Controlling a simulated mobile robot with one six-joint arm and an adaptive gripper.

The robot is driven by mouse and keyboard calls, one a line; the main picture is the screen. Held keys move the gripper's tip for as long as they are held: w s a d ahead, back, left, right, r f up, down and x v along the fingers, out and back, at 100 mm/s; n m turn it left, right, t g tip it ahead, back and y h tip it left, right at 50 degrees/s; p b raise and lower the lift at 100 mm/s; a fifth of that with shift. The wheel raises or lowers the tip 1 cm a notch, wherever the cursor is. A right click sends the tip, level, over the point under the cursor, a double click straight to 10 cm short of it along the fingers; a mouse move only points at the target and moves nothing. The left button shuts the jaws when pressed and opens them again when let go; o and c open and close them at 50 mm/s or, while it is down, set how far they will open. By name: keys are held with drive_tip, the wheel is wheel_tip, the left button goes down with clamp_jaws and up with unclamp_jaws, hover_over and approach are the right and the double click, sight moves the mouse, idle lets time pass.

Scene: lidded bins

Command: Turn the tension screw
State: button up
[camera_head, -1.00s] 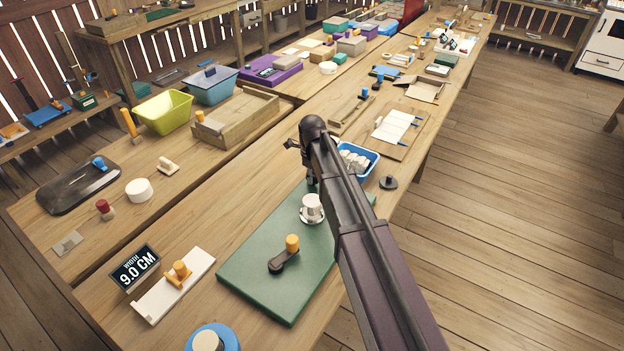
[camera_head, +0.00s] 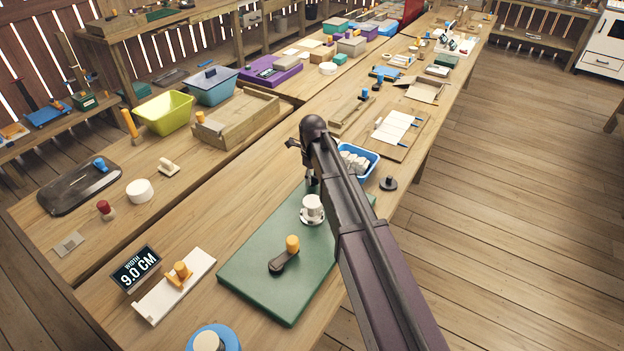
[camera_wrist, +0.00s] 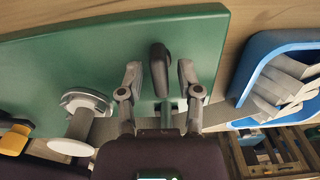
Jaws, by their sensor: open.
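A green board (camera_head: 245,272) lies on the near table and carries a white spool (camera_head: 312,208) and a dark crank with an orange knob (camera_head: 292,243). In the wrist view, a dark, rounded, elongated handle (camera_wrist: 158,66) stands over the green board (camera_wrist: 80,62); it looks like the tension screw. My gripper (camera_wrist: 160,70) is open, with one finger on each side of this handle and a visible gap to each. The white spool (camera_wrist: 85,115) is left of the gripper. In the head view my arm hides the handle and most of my gripper.
A blue tray of pale pieces (camera_head: 372,163) stands just beyond the board, and also close right of my gripper in the wrist view (camera_wrist: 246,75). A dark round knob (camera_head: 389,183) is near the table edge. A white block with an orange knob (camera_head: 175,285) lies left.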

sight(312, 175)
drive_tip(key=shift+r+p, duration=2.1)
drive_tip(key=shift+r, duration=0.2)
